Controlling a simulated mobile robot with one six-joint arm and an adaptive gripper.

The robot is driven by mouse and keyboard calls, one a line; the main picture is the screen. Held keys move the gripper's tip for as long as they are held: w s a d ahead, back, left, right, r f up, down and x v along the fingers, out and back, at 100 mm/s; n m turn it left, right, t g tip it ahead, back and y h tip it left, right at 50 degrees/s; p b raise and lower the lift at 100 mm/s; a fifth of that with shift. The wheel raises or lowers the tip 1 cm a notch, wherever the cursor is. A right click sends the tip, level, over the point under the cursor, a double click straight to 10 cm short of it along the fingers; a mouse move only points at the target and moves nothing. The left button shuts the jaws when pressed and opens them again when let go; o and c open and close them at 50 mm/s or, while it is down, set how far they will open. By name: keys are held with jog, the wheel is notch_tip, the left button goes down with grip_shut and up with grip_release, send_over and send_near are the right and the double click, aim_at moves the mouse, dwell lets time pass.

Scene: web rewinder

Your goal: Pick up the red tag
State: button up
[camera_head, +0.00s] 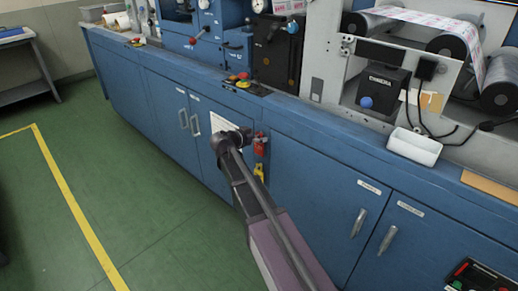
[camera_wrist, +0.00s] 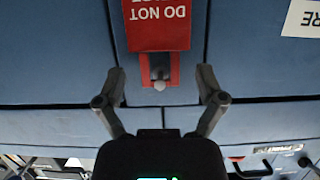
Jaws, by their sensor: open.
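The red tag (camera_head: 260,145) hangs on the blue cabinet front in the head view, just right of my gripper (camera_head: 240,136). In the wrist view the red tag (camera_wrist: 160,28) fills the top middle, its white "DO NOT" lettering upside down and its far end cut off by the frame. A red holder with a small metal pin (camera_wrist: 159,84) sits at the tag's near edge. My gripper (camera_wrist: 161,74) is open and empty, its fingers apart on either side of the holder. I cannot tell how far the fingers are from the cabinet.
A yellow tag (camera_head: 259,172) hangs just below the red one. Cabinet doors with metal handles (camera_head: 359,222) flank the spot. A white tray (camera_head: 414,147) and machine parts stand on the ledge above. The green floor (camera_head: 130,190) at left is clear.

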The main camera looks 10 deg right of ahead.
jog(key=shift+w+d, duration=0.1)
jog(key=shift+d, duration=0.05)
dwell(0.4)
jog(key=c, duration=1)
